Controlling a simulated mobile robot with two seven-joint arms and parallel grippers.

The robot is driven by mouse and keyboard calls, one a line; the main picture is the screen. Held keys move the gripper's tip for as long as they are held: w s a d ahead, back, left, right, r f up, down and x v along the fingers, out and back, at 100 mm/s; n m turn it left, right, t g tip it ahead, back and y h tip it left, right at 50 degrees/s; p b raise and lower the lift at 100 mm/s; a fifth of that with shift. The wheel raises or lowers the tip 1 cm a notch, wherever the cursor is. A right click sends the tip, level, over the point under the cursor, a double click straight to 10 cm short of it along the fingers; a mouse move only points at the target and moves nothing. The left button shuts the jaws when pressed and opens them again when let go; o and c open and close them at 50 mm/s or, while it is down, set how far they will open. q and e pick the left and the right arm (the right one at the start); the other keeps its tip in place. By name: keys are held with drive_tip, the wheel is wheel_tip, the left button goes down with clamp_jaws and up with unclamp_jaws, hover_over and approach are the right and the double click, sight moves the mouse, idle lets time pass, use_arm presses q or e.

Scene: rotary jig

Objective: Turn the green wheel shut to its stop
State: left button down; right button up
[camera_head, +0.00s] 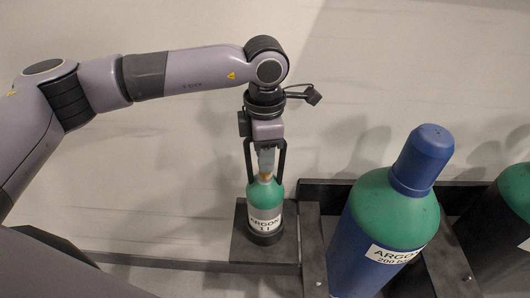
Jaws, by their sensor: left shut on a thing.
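My left gripper (265,178) reaches straight down over a small argon cylinder (265,197) with a green shoulder and a white label. Its two dark fingers stand on either side of the cylinder's neck, their tips at the shoulder, and it is shut on the cylinder's upper part. A pale grey and brass valve piece (266,160) shows between the fingers. I cannot make out a green wheel; the gripper covers the top of the valve. The cylinder stands upright on a dark base plate (240,245). My right gripper is not in view.
A large blue argon cylinder (370,232) with a green shoulder and blue cap leans in the picture to the right, close by. Another green-shouldered cylinder (505,215) is at the right edge. Dark rack rails (320,188) run between them. Pale floor lies clear behind.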

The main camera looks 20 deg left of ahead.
use_arm(q)
drive_tip(key=shift+f+m+b, duration=0.1)
drive_tip(key=shift+m+b, duration=0.45)
drive_tip(key=shift+m, duration=0.15)
drive_tip(key=shift+r+m, duration=0.2)
drive_tip(key=shift+m, duration=0.3)
drive_tip(key=c, duration=0.8)
unclamp_jaws()
wheel_tip(320, 180, up, 7)
drive_tip(key=shift+r+b, duration=0.1)
drive_tip(key=shift+b, duration=0.2)
